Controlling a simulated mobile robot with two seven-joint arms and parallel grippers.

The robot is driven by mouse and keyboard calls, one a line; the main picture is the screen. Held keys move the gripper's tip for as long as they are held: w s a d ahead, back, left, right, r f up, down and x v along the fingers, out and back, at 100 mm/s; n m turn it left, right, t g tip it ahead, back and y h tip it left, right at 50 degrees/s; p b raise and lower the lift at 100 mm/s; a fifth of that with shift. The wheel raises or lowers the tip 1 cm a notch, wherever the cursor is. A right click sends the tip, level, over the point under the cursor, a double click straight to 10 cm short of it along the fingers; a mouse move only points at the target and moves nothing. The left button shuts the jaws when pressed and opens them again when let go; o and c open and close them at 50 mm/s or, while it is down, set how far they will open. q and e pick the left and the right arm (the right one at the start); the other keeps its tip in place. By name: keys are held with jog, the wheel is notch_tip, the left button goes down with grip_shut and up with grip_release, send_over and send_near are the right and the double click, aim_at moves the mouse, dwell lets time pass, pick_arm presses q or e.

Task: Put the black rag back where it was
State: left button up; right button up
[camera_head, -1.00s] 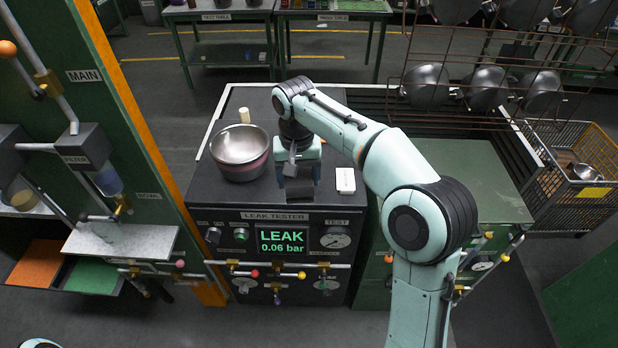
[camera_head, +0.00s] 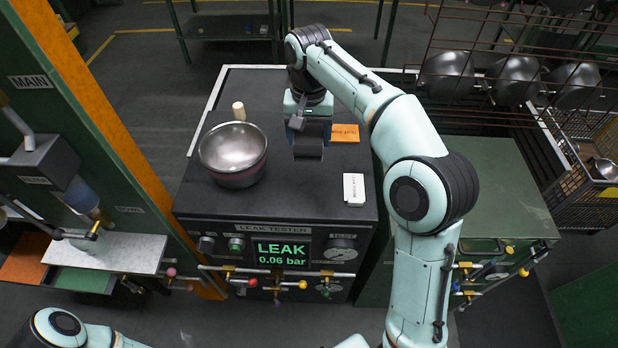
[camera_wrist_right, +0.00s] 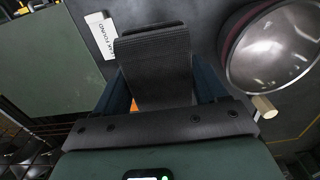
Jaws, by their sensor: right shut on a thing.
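My right gripper (camera_head: 308,140) is shut on the black rag (camera_head: 307,152) above the top of the leak tester (camera_head: 275,208). In the right wrist view the rag (camera_wrist_right: 155,65) is a dark, ribbed strip between the blue fingers of the gripper (camera_wrist_right: 160,95). In the head view its dark shape is hard to part from the dark fingers and tester top. I cannot tell whether its lower end touches the top. My left arm shows at the lower left; its gripper is out of view.
A metal bowl (camera_head: 234,152) stands left of the gripper, with a small cork-coloured peg (camera_head: 239,111) behind it. An orange card (camera_head: 345,133) and a white labelled block (camera_head: 354,189) lie to the right. A wire rack with dark bowls (camera_head: 447,75) stands at the back right.

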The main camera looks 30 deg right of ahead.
jog(key=b, duration=0.2)
send_over(309, 186)
notch_tip(309, 186, down, 10)
jog(key=shift+f, duration=0.2)
pick_arm(q)
jog(key=shift+s+f+b, duration=0.2)
jog(key=shift+s+f, duration=0.65)
jog(key=shift+f, duration=0.25)
jog(key=shift+s+f+b, duration=0.15)
jog(key=shift+s+f, duration=0.7)
jog(key=shift+f, duration=0.25)
pick_arm(e)
jog(key=shift+f, duration=2.4)
jog(key=shift+f, duration=0.2)
pick_arm(q)
jog(key=shift+f, duration=0.1)
pick_arm(e)
jog(key=o, duration=1.2)
jog(key=shift+r, duration=0.1)
notch_tip(309, 186, up, 12)
jog(key=shift+r+p, duration=0.1)
jog(key=shift+p, duration=1.15)
pick_arm(q)
jog(key=w+r, duration=0.2)
jog(key=r, duration=0.1)
jog(key=shift+w+r, duration=0.1)
jog(key=shift+r, duration=0.1)
